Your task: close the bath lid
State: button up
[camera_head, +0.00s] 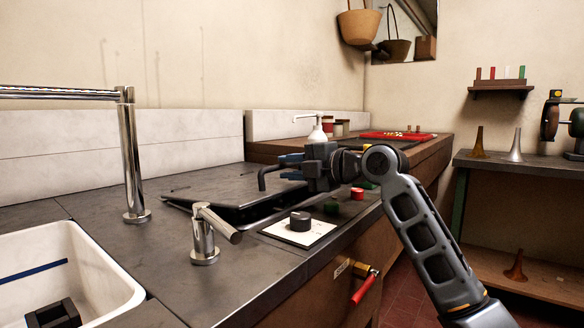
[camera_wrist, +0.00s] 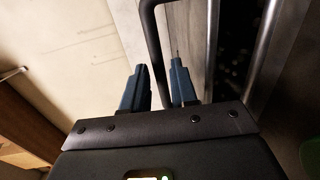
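The bath lid (camera_head: 232,188) is a dark flat panel over the bath in the bench top. It sits slightly tilted, with a narrow gap under its front edge. A black bent bar handle (camera_head: 263,178) stands up from its right side. My gripper (camera_head: 288,166) is at this handle, above the lid's right edge. In the wrist view, the blue fingers of my gripper (camera_wrist: 160,85) stand apart, with the handle bar (camera_wrist: 151,28) running down between them. Firm contact with the bar is not clear. A metal rim shows beside the lid in the wrist view.
A white control plate with a black knob (camera_head: 300,221) lies right of the lid. A short metal tap (camera_head: 204,238) stands in front, and a tall chrome spout (camera_head: 132,160) at left. A white sink (camera_head: 120,262) is front left. A white-topped bottle (camera_head: 317,132) stands behind my gripper.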

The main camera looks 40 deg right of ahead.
jog(key=shift+o, duration=1)
jog(key=shift+v, duration=3.9)
